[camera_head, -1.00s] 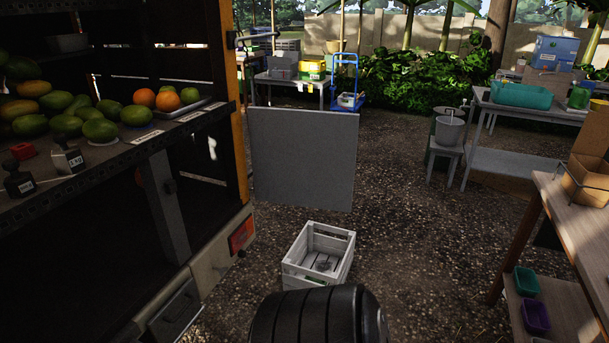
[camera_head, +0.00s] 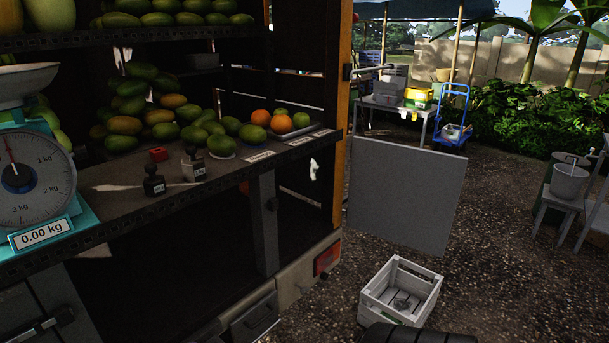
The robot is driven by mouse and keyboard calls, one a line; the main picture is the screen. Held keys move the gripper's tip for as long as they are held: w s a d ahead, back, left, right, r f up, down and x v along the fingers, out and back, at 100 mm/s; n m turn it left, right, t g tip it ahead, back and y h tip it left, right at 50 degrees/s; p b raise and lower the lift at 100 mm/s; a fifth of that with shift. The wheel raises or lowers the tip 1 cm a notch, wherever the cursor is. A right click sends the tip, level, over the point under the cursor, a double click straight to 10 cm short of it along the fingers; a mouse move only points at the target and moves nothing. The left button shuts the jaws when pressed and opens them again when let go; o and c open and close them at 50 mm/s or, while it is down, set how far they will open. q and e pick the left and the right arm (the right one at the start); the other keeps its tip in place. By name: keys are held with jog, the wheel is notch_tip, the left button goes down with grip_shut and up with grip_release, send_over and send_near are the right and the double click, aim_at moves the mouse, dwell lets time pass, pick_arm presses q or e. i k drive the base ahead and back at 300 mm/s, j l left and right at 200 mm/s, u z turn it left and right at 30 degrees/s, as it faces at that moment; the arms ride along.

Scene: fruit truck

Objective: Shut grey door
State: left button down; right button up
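The grey door (camera_head: 405,195) is a flat grey panel. It stands open, swung out to the right of the truck's rear corner post (camera_head: 343,120). The dark compartment (camera_head: 190,245) under the truck's fruit shelf is open to view at its right part. Another grey panel with a latch (camera_head: 45,322) shows at the lower left of the truck. Neither of my grippers is in view, so nothing shows of their state or of any contact with the door.
A white crate (camera_head: 400,292) sits on the gravel just below and in front of the door. A scale (camera_head: 35,185), weights and fruit stand on the truck shelf (camera_head: 120,205). A blue hand truck (camera_head: 452,115) stands behind.

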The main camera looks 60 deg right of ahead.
aim_at(407, 195)
jog(key=k+l, duration=0.1)
jog(key=l, duration=0.6)
jog(key=k+l+u, duration=0.1)
jog(key=l, duration=0.55)
jog(key=k+l+u, duration=0.1)
jog(key=l, duration=0.55)
jog(key=k+l, duration=0.25)
jog(key=l, duration=0.4)
jog(key=k+l+u, duration=0.1)
jog(key=l, duration=0.6)
jog(key=k+l, duration=0.25)
jog(key=l, duration=0.35)
jog(key=k+l+u, duration=0.15)
jog(key=l, duration=0.5)
jog(key=k+l, duration=0.25)
jog(key=l, duration=0.4)
jog(key=k+l, duration=0.15)
jog(key=l, duration=0.15)
jog(key=k+l, duration=0.2)
jog(key=l, duration=0.15)
jog(key=k+l+u, duration=0.1)
jog(key=l, duration=0.2)
